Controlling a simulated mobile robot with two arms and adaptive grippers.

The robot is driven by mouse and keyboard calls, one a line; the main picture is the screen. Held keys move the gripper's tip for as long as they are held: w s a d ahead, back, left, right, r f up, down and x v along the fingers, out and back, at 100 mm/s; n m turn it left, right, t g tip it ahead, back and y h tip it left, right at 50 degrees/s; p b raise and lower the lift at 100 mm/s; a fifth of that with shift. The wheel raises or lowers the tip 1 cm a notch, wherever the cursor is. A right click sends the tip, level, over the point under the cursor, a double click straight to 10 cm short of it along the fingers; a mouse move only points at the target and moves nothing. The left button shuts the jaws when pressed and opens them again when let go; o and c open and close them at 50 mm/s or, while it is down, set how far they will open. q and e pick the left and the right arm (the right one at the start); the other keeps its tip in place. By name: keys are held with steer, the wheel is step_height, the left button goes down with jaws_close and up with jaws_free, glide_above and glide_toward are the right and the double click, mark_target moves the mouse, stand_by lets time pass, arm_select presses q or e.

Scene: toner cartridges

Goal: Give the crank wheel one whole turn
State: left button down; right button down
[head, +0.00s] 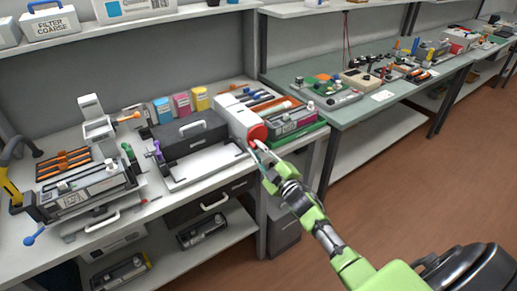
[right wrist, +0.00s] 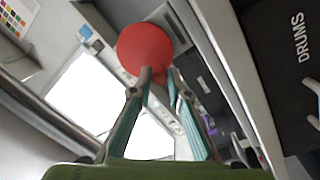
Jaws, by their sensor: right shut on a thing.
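The crank wheel, a red disc (head: 257,132), sits on the right front end of a white machine (head: 240,117) on the workbench. In the right wrist view the red disc (right wrist: 143,46) faces me just beyond the fingertips. My right gripper (head: 257,148) reaches in from the lower right to the wheel's lower edge. In the wrist view its fingertips (right wrist: 159,76) are close together at that edge, shut on the wheel's crank knob, which the fingers mostly hide. My left gripper is not in the head view.
A dark grey printer unit (head: 190,137) stands left of the wheel. Coloured toner boxes (head: 181,104) stand behind it. A green tray (head: 300,137) lies right of the machine. A drawer with a handle (head: 214,202) is below the bench. The floor (head: 400,190) at right is open.

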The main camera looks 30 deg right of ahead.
steer(key=shift+r+m, duration=0.1)
steer(key=shift+m, duration=0.4)
steer(key=c, duration=1.9)
jaws_free()
steer(key=s+f, duration=0.1)
steer(key=s, duration=1.1)
